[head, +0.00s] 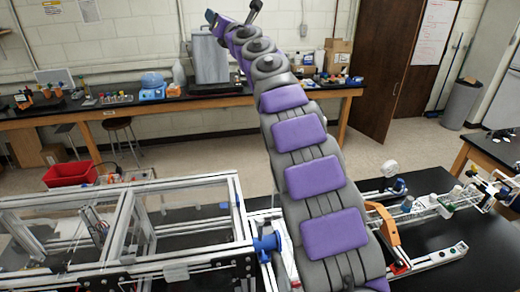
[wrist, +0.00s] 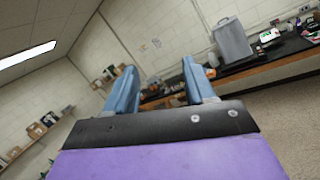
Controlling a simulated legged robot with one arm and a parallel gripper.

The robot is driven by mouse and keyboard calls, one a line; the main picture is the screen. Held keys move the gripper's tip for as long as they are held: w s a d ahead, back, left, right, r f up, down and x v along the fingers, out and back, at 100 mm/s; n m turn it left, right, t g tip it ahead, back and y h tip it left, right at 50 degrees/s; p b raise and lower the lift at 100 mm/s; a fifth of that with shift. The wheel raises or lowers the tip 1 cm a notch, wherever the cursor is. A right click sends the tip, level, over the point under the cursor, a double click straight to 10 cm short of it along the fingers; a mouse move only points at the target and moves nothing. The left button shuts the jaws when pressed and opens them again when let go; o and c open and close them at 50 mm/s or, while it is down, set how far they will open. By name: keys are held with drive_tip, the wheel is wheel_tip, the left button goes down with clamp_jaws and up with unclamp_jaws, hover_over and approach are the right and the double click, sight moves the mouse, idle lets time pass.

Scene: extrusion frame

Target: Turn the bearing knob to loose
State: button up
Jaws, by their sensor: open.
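The aluminium extrusion frame (head: 190,262) stands on the black bench at the lower left in the head view. A blue knob-like part (head: 266,243) sits at its right end, close beside my arm. It looks like the bearing knob, but I cannot read its setting. My gripper (wrist: 158,66) is open and empty in the wrist view, its two blue fingers apart and pointing at the far wall. In the head view my arm stretches up and away, with the gripper (head: 233,10) at the top, far from the frame and knob. The knob is not in the wrist view.
An orange handle (head: 383,222) and clear rails with bottles (head: 440,205) lie on the bench right of my arm. A red bin (head: 70,173) stands behind the frame. A wooden side bench (head: 160,105) with equipment runs along the back wall. Open floor lies between the benches.

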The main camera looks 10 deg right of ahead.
drive_tip(key=s+a+f+n+g+y, duration=0.1)
drive_tip(key=a+f+n+g+y, duration=0.2)
drive_tip(key=a+f+n+g, duration=0.45)
drive_tip(key=n+g+h+p, duration=0.1)
drive_tip(key=n+g+h, duration=0.3)
drive_tip(key=g+h, duration=0.7)
hover_over(260, 219)
wheel_tip(260, 219, down, 36)
drive_tip(key=g+y, duration=0.2)
drive_tip(key=shift+t, duration=0.25)
wheel_tip(260, 219, down, 17)
drive_tip(key=shift+r+p, duration=0.15)
drive_tip(key=shift+p, duration=0.65)
